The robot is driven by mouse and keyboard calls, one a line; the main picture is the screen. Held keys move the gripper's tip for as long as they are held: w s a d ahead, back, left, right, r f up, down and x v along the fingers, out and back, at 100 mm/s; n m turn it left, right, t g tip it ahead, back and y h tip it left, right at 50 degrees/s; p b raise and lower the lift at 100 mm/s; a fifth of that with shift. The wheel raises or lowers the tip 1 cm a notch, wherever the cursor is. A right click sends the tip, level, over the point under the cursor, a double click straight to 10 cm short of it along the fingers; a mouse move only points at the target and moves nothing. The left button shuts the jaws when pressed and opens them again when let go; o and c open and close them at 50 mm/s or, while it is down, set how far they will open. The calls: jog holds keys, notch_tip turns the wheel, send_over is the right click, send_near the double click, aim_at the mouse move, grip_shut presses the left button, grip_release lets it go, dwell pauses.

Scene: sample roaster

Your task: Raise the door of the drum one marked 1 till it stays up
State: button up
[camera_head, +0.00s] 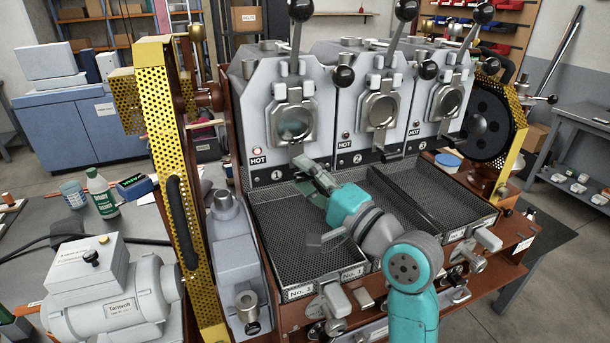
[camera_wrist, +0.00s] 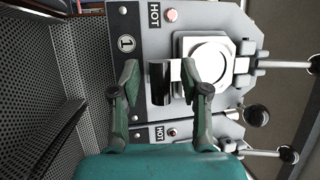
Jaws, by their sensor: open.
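Drum one (camera_head: 262,105), marked by a round 1 plate (camera_head: 277,175), is the leftmost of three grey roaster heads. Its door (camera_head: 293,122), a square metal frame around a round window, is down over the drum front. The door also shows in the wrist view (camera_wrist: 208,62), turned sideways. A black handle (camera_wrist: 159,85) sticks out from the door's lower edge. My gripper (camera_head: 308,172) is open just below the door. In the wrist view its fingers (camera_wrist: 160,76) stand on either side of the handle, with gaps visible. In the head view my gripper hides the handle.
A red HOT lamp (camera_head: 257,151) glows on drum one. Perforated cooling trays (camera_head: 290,245) lie below the heads. A yellow perforated guard (camera_head: 170,150) stands at the left. Drum two (camera_head: 360,90) stands close on the right, and levers with black knobs (camera_head: 343,76) project above.

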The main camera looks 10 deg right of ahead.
jog(key=shift+w+a, duration=0.1)
jog(key=shift+c, duration=0.2)
grip_shut()
jog(key=shift+r, duration=0.1)
